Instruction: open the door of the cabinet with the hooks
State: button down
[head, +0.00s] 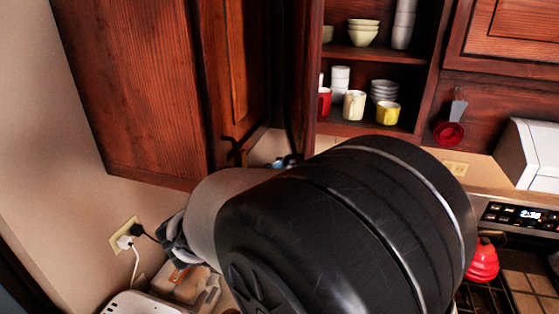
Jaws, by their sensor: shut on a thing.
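A dark wood upper cabinet hangs at the left. Its side panel (140,85) faces me and its panelled door (237,60) stands beside it. A dark shape at the door's lower edge may be a handle, but I cannot tell. I cannot see hooks on this door. My thick black and grey arm fills the lower middle and hides much of what lies behind it. My gripper's fingers cannot be made out, and what they hold is hidden.
Open shelves hold bowls, white cups, a red mug (324,103) and a yellow mug (388,113). A red measuring cup (449,133) hangs on a wood panel at the right. A stove (515,215) with a red kettle (484,262) stands below. A wall outlet (124,236) is at lower left.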

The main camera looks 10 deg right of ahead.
jog(key=shift+s+d+f, duration=0.1)
jog(key=shift+f, duration=0.05)
jog(key=c, duration=2.2)
grip_release()
jog(key=o, duration=0.5)
jog(key=v, duration=1.2)
